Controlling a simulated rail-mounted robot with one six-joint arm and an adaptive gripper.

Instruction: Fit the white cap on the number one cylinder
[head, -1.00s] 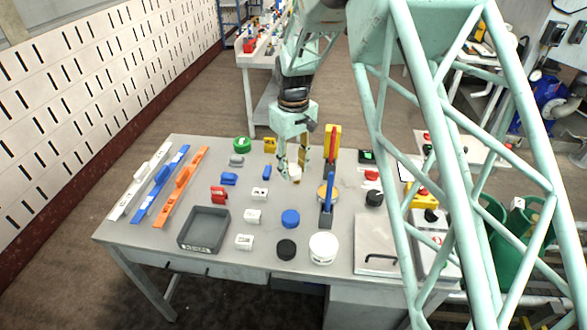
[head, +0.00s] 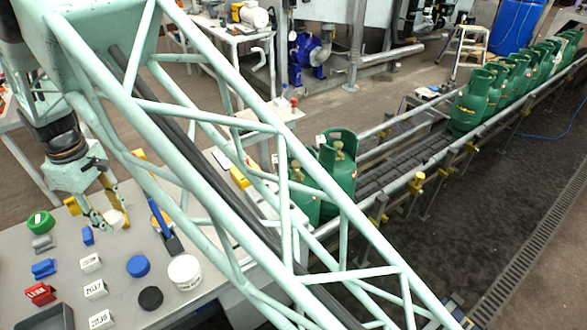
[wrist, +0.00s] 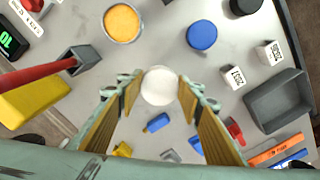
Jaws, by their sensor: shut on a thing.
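My gripper (head: 104,217) is shut on the small round white cap (head: 116,219) and holds it above the table. In the wrist view the white cap (wrist: 159,86) sits between the two yellow-padded fingers (wrist: 160,92). Two green gas cylinders, a front one (head: 338,170) and one beside it (head: 302,188), stand upright at the near end of the conveyor, partly behind my arm's lattice. More green cylinders (head: 478,98) line the conveyor toward the back right. I cannot read a number on any of them. The gripper is well left of the cylinders.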

